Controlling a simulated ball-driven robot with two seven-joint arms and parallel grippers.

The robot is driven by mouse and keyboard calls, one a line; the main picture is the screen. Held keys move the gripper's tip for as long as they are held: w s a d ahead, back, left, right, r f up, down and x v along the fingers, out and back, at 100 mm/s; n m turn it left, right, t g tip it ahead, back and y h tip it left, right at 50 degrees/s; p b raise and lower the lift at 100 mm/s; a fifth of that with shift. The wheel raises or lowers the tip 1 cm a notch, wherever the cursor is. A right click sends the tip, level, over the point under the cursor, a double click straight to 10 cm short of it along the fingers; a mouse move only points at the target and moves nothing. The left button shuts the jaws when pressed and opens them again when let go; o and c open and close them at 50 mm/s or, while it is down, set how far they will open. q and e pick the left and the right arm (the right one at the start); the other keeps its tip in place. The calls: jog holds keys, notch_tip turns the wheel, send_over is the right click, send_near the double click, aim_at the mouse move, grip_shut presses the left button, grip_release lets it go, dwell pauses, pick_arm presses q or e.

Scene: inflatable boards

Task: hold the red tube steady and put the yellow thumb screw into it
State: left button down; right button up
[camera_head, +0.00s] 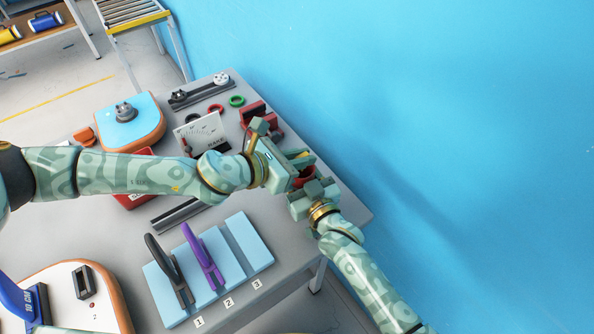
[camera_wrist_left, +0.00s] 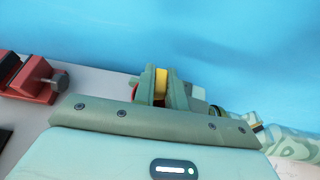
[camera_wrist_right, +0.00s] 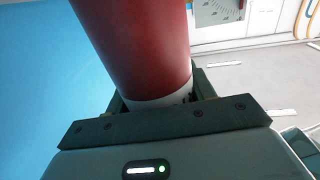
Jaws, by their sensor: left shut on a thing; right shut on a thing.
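The red tube (camera_head: 303,177) shows partly between my two grippers at the right end of the table. My right gripper (camera_head: 313,189) is shut on it. In the right wrist view the tube (camera_wrist_right: 135,45) is large and has a white band at its lower end, between the fingers. My left gripper (camera_head: 292,158) is shut on the yellow thumb screw (camera_head: 298,154), just above and beside the tube. In the left wrist view the yellow screw (camera_wrist_left: 161,82) shows between the fingers, with a little red beside it. Whether the screw touches or enters the tube is hidden.
A red vise (camera_head: 254,112) stands just behind my left gripper. A light blue holder (camera_head: 248,243) carries a black tool (camera_head: 168,266) and a purple tool (camera_head: 202,257); slot 3 is empty. The blue wall is close on the right.

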pick_arm(q)
jog(key=shift+f, duration=0.95)
jog(key=shift+s+a+f, duration=0.15)
jog(key=shift+s+f, duration=0.05)
jog(key=shift+f, duration=0.4)
pick_arm(e)
jog(key=shift+s+a+r, duration=0.1)
jog(key=shift+s, duration=0.1)
pick_arm(q)
jog(key=c, duration=1.5)
grip_release()
jog(key=shift+s+a+r, duration=0.1)
jog(key=shift+s+a, duration=0.1)
jog(key=shift+a, duration=0.15)
jog(key=shift+o, duration=0.7)
jog(key=r+v, duration=0.1)
jog(key=v, duration=1)
jog(key=shift+d+r, duration=0.15)
jog(key=shift+r, duration=0.15)
jog(key=shift+w, duration=0.1)
pick_arm(e)
jog(key=shift+w, duration=0.15)
jog(key=o, duration=1.1)
jog(key=shift+c, duration=0.2)
